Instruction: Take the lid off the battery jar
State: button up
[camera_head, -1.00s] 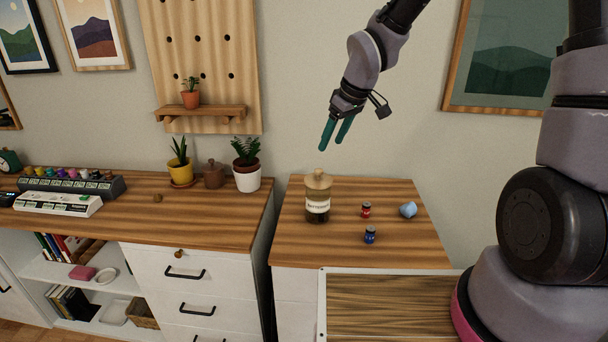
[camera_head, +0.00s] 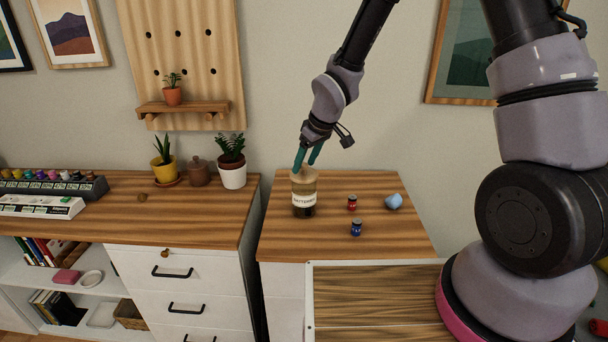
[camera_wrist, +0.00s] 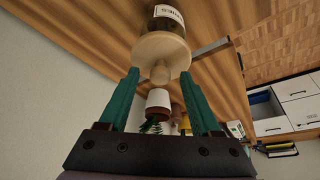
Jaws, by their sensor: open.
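The battery jar (camera_head: 303,198) stands upright on the right-hand wooden top, a glass jar with a white label. Its pale wooden lid (camera_wrist: 152,49) is on it, with a round knob (camera_wrist: 160,75) in the middle. My gripper (camera_head: 305,166) is open and points down at the lid from above. In the wrist view the knob shows between the two green fingertips (camera_wrist: 160,80), with space on both sides. Nothing is held. The fingers partly hide the lid in the head view, and I cannot tell whether they reach down past the knob.
A white plant pot (camera_head: 233,177) and brown pot (camera_head: 200,173) stand left across a gap. The front of the right-hand top is clear.

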grip_shut()
